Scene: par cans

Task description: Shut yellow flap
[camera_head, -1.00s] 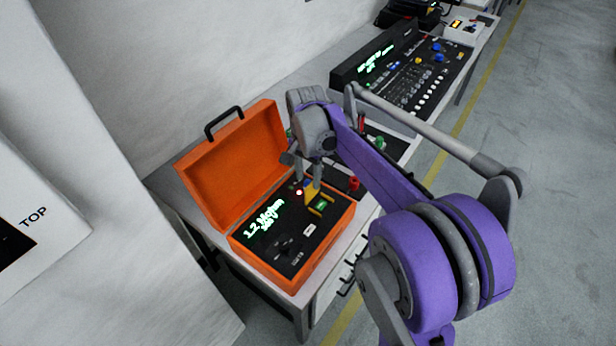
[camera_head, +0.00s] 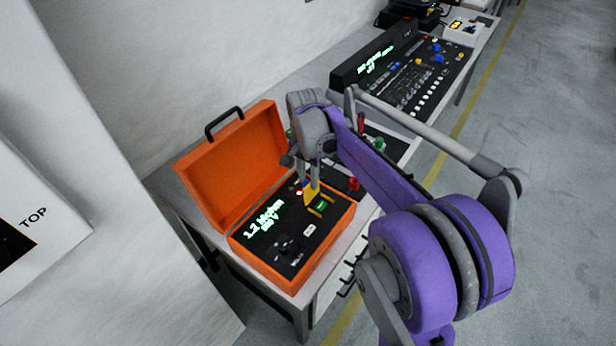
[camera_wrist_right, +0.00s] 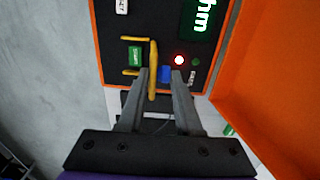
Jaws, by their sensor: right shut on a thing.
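The yellow flap (camera_head: 311,195) stands up from the black panel of the orange tester case (camera_head: 318,249). In the right wrist view the flap (camera_wrist_right: 153,60) is a yellow bar with side arms framing a green button (camera_wrist_right: 135,57). My right gripper (camera_head: 313,184) reaches down to the panel with its fingers around the flap's end. In the wrist view its fingertips (camera_wrist_right: 161,74) are on either side of the flap and a blue part (camera_wrist_right: 165,74). The exact contact is hard to see. My left gripper is not in view.
The case's open orange lid (camera_head: 232,165) stands behind the panel. A glowing display (camera_head: 264,218) and a lit red lamp (camera_wrist_right: 179,60) are on the panel. A black console (camera_head: 420,72) stands further along the bench. The floor at the right is clear.

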